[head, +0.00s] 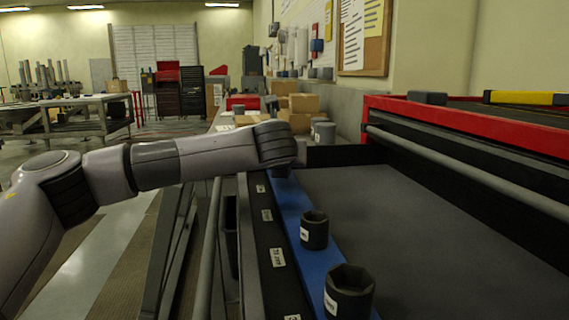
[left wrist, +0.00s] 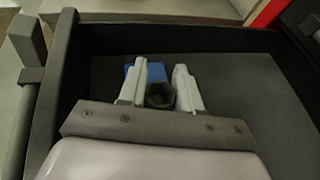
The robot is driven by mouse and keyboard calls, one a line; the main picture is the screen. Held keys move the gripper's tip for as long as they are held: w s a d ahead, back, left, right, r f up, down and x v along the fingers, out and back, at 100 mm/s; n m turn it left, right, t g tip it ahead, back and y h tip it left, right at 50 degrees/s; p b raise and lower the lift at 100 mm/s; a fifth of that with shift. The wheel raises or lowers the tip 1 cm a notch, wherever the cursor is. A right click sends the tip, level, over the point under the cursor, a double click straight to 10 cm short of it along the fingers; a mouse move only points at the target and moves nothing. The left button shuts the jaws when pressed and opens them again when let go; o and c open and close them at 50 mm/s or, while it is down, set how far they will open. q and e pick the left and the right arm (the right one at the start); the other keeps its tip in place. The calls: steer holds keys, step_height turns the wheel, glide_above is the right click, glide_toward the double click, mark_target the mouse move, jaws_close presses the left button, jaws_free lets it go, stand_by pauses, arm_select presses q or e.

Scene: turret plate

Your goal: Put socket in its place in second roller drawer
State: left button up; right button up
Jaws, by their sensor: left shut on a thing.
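The open roller drawer (head: 440,235) has a dark grey floor and a blue strip (head: 293,210) along its left side. Two dark sockets with white labels stand upright on this strip: a nearer, larger one (head: 348,292) and a smaller one (head: 314,230) behind it. My left gripper (left wrist: 160,82) is at the far end of the strip and is shut on a dark socket (left wrist: 160,97), whose hexagonal opening shows between the fingers. In the left wrist view the blue strip (left wrist: 150,70) shows just beyond the socket. Whether the socket touches the strip is unclear. My right gripper is out of view.
White labels (head: 278,257) run along the drawer's dark left edge. The red cabinet top (head: 470,130) with a grey bar rises at the right. Cardboard boxes (head: 304,103) and a grey cylinder (head: 324,133) stand beyond the drawer. The drawer's middle is clear.

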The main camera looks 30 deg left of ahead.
arm_select(q)
steer(key=shift+f, duration=0.55)
steer(key=shift+f+b, duration=0.1)
steer(key=shift+b, duration=0.2)
steer(key=o, duration=1)
steer(key=shift+o, duration=0.2)
